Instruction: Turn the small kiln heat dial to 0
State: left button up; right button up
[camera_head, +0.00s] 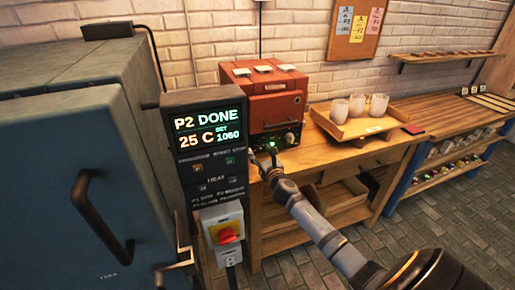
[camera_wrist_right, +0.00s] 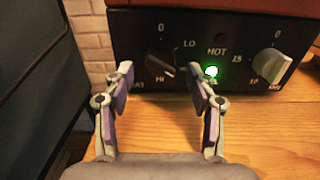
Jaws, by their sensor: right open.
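The small kiln (camera_head: 275,95) is a red box on the wooden bench, with a dark control panel along its lower front. In the right wrist view its heat dial (camera_wrist_right: 160,57) is a dark knob among the marks 0, LO and HI. The 0 is above it and HI below. I cannot clearly tell where its pointer stands, but it does not look turned straight up to 0. My right gripper (camera_wrist_right: 160,88) is open and empty in front of the dial, a fingertip to either side and a little below; in the head view (camera_head: 270,158) it reaches the panel. My left gripper is not in view.
A lighter timer knob (camera_wrist_right: 272,65) and a lit green lamp (camera_wrist_right: 211,71) are right of the dial, near a HOT label. A large grey kiln (camera_head: 60,170) with a control box reading "P2 DONE" (camera_head: 207,128) stands left. A tray (camera_head: 350,125) of pale cups is right.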

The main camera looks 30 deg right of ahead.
aim_at(257, 145)
jog(key=shift+x, duration=1.25)
jog(key=shift+c, duration=0.3)
jog(key=c, duration=1.1)
